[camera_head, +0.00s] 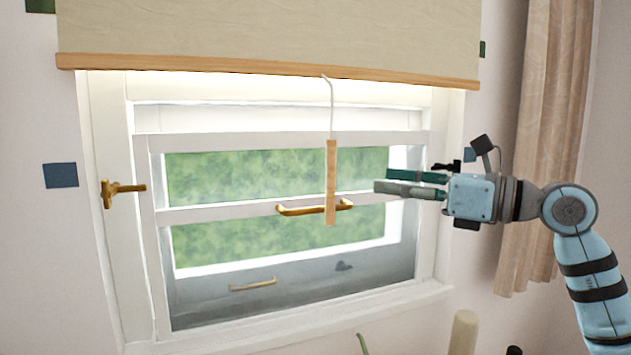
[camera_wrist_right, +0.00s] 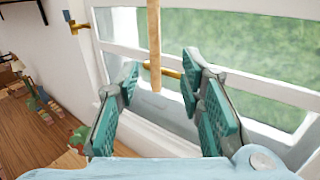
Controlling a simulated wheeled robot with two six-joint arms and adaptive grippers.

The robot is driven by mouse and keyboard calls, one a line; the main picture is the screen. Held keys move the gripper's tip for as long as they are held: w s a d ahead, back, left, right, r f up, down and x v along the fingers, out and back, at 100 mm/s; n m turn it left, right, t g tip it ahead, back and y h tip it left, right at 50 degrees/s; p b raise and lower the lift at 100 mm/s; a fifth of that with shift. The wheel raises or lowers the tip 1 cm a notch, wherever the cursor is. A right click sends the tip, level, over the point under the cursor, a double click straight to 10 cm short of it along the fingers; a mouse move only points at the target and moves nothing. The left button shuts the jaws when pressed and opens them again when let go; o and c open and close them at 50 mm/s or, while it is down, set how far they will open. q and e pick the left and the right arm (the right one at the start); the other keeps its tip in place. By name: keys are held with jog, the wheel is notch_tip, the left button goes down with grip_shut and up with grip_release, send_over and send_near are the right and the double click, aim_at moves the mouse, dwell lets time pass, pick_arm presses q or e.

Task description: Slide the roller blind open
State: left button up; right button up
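The roller blind (camera_head: 270,30) is beige cloth with a wooden bottom bar (camera_head: 270,68). It covers the top of the window; the panes below are bare. A pale cord (camera_head: 332,105) hangs from the bar and ends in a slim upright wooden pull (camera_head: 331,180). My right gripper (camera_head: 380,180) is to the right of the pull, level with its middle and pointing left, apart from it. In the right wrist view my right gripper (camera_wrist_right: 160,78) is open and empty, with the pull (camera_wrist_right: 154,45) ahead between the fingers. My left gripper is not in view.
The white sash window (camera_head: 290,214) has a brass handle (camera_head: 315,209) behind the pull and a brass latch (camera_head: 122,190) at left. A pinkish curtain (camera_head: 545,130) hangs at right behind my arm. A rounded pale object (camera_head: 463,333) stands below the sill.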

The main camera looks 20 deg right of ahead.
aim_at(335, 174)
jog(key=p+x, duration=0.1)
jog(key=x, duration=0.1)
jog(key=r+p+x, duration=0.1)
jog(key=p+x, duration=0.1)
jog(key=x, duration=0.1)
jog(key=p+x, duration=0.1)
jog(key=x, duration=0.2)
jog(key=shift+s+a+r+p, duration=0.15)
jog(key=shift+s+a+p, duration=0.15)
jog(key=shift+a+p, duration=0.1)
jog(key=w, duration=0.1)
jog(key=w+a, duration=0.1)
jog(key=w, duration=0.1)
jog(key=shift+w+a+f, duration=0.15)
jog(key=shift+w+f, duration=0.1)
jog(key=shift+f, duration=0.1)
jog(key=shift+w+a+p, duration=0.15)
jog(key=shift+p, duration=0.15)
jog(key=shift+s+r, duration=0.15)
jog(key=shift+s, duration=0.3)
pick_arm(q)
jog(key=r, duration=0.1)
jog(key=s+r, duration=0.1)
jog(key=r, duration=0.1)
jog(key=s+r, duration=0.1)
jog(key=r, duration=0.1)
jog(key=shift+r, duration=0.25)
pick_arm(e)
jog(key=shift+w, duration=0.2)
grip_shut()
